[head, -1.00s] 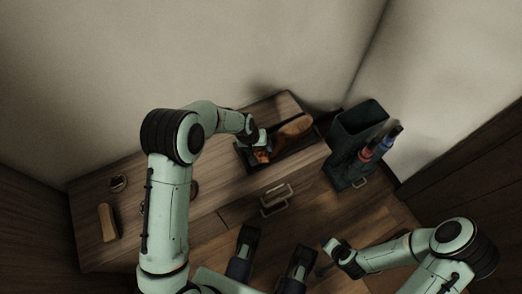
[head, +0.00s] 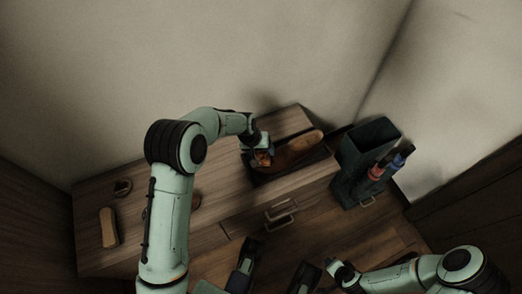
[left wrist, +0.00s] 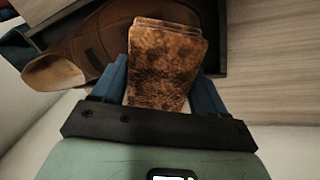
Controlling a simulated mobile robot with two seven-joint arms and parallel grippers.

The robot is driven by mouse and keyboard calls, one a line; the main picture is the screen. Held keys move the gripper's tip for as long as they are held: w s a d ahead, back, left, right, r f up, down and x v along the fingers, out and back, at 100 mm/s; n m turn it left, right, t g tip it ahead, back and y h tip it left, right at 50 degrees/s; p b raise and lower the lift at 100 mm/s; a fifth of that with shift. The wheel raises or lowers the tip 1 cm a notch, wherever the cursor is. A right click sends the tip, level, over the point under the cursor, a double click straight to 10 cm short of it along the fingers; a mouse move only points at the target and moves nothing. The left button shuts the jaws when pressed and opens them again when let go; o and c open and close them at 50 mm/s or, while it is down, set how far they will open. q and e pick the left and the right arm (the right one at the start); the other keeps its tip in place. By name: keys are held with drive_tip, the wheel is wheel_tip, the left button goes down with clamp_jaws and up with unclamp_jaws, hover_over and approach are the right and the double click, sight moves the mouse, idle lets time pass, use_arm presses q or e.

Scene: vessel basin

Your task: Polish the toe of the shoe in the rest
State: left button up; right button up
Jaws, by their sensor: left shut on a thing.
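A brown leather shoe (head: 291,152) lies in a dark shallow tray-like rest (head: 318,158) on the wooden bench. Its tan-lined opening is at the upper right and its toe end is toward my left gripper. My left gripper (head: 262,157) is shut on a mottled orange-brown folded cloth (left wrist: 165,65), held between its blue fingers. In the left wrist view the cloth overlaps the toe end of the shoe (left wrist: 105,35) and hides it; I cannot tell whether they touch. My right gripper (head: 338,272) is low, apart from the bench; its jaws are unclear.
A wooden-backed brush (head: 108,228) and a small round tin (head: 122,188) are on the bench's left part. A dark green bin (head: 365,150) with red and blue handled items (head: 385,166) stands right of the bench. A drawer handle (head: 281,212) juts from the bench front.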

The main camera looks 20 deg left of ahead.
use_arm(q)
drive_tip(key=shift+p+v, duration=1.85)
drive_tip(key=shift+v, duration=1.1)
drive_tip(key=shift+p+v, duration=1.05)
drive_tip(key=shift+v, duration=0.55)
drive_tip(key=shift+f, duration=0.15)
